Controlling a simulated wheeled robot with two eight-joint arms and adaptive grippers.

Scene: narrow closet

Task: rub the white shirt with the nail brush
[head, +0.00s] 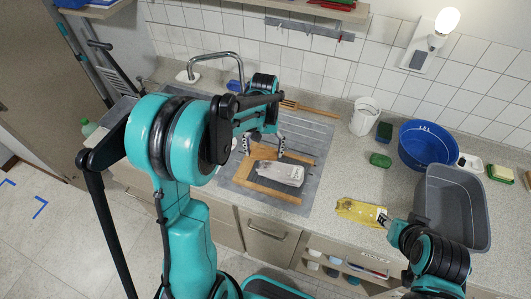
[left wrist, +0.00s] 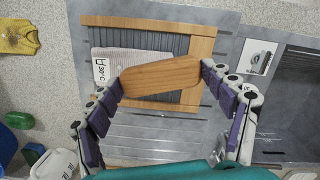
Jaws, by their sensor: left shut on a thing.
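The white shirt (head: 284,173) lies folded flat on a wood-framed washboard (head: 302,188). In the left wrist view the shirt (left wrist: 118,64) shows a printed 30°C wash mark at its left end. My left gripper (head: 262,148) is over the washboard, at the shirt's far side. In the left wrist view it is shut on the nail brush (left wrist: 160,77), whose wooden back faces the camera. The brush overlaps the shirt's edge there; its bristles are hidden, so I cannot tell whether it touches. My right gripper (head: 384,218) is at the yellow shirt (head: 358,211); its fingers are unclear.
The washboard rests on the grey sink drainer (head: 310,140), with a tap (head: 222,57) behind. The counter between drainer and tub is partly free.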

